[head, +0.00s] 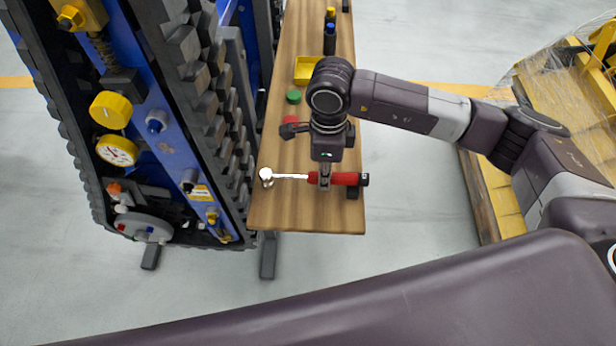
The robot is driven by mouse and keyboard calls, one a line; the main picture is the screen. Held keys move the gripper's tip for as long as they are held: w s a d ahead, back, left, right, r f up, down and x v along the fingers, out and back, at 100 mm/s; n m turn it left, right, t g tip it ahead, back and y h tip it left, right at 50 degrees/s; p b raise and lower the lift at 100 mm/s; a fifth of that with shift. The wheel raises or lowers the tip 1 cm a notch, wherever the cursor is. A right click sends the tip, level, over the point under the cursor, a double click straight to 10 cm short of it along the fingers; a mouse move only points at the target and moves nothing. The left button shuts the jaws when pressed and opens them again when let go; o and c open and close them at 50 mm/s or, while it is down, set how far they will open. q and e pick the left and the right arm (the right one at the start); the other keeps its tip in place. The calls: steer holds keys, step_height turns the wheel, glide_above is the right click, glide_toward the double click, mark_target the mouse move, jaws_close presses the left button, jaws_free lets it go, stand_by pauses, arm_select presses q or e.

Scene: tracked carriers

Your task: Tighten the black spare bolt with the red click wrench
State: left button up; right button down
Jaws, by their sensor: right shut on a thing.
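The red click wrench (345,178) has a red handle with a black end and a silver shaft and ratchet head pointing left. It lies level across the near end of the wooden bench. My right gripper (324,183) comes down from above and is shut on the wrench near the front of its red handle. I cannot tell whether the wrench touches its black rest or is lifted slightly. A dark bolt-like part (189,180) shows on the blue side of the tracked carrier; I cannot tell for sure if it is the black spare bolt. My left gripper is not in view.
The tracked carrier (170,75) stands left of the wooden bench (290,215), with yellow knobs and a gauge (117,151). A yellow tray (306,69), a green cap (293,97), a red piece and bottles (330,38) are farther back. A wrapped pallet (490,200) stands right.

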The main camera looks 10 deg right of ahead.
steer(key=shift+r, duration=0.1)
steer(key=shift+w+r+p, duration=0.1)
steer(key=shift+r+p, duration=0.4)
steer(key=shift+r, duration=0.4)
steer(key=shift+r+p, duration=1.1)
steer(key=shift+r, duration=1.45)
